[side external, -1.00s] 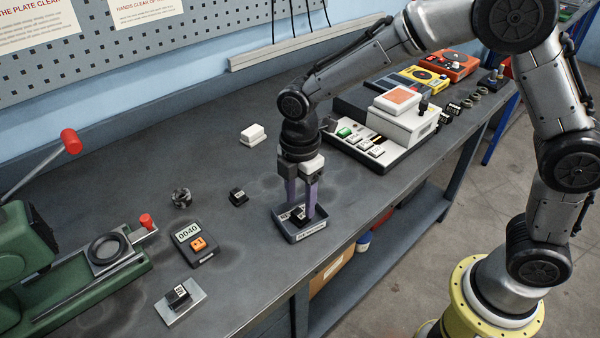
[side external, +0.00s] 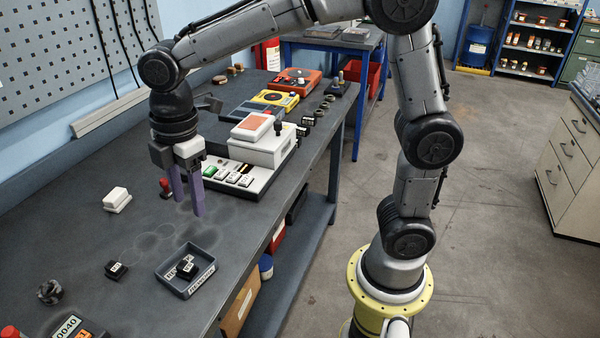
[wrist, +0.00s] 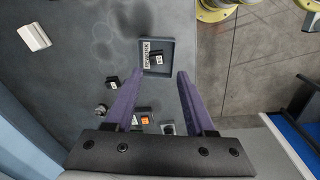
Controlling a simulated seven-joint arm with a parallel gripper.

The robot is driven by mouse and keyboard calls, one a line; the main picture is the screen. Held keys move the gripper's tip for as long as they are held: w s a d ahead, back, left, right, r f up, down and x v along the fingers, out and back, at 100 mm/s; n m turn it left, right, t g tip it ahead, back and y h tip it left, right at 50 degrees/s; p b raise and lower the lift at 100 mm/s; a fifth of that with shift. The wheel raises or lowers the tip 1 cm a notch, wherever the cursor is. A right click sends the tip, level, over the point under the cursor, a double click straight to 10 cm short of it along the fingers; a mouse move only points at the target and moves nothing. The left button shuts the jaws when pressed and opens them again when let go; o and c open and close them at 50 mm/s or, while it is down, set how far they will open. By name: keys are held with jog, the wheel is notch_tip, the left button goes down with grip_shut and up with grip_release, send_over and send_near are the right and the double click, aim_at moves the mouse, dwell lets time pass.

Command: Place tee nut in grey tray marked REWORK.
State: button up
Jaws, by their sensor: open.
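In the wrist view the block (wrist: 157,57) also lies inside the tray (wrist: 171,47). My gripper (side external: 187,207) has two purple fingers, open and empty, above the bench behind the tray. A similar black block (side external: 117,270) stands on the bench left of the tray.
A dark notched ring (side external: 50,291) and a 0040 counter (side external: 70,328) lie at the left front. A white box (side external: 117,199) stands further back. A button console (side external: 240,178) stands close right of my fingers. Bench between tray and fingers is clear.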

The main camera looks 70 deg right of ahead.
jog(key=s+d+r+m+t, duration=0.1)
jog(key=s+d+m+t, duration=0.1)
jog(key=s+d+m, duration=0.4)
jog(key=s+d+m+t, duration=0.2)
jog(key=s+d+m, duration=0.3)
jog(key=s+m, duration=0.4)
jog(key=s, duration=0.3)
jog(key=shift+s+d+r+t, duration=0.35)
jog(key=shift+s+t, duration=0.05)
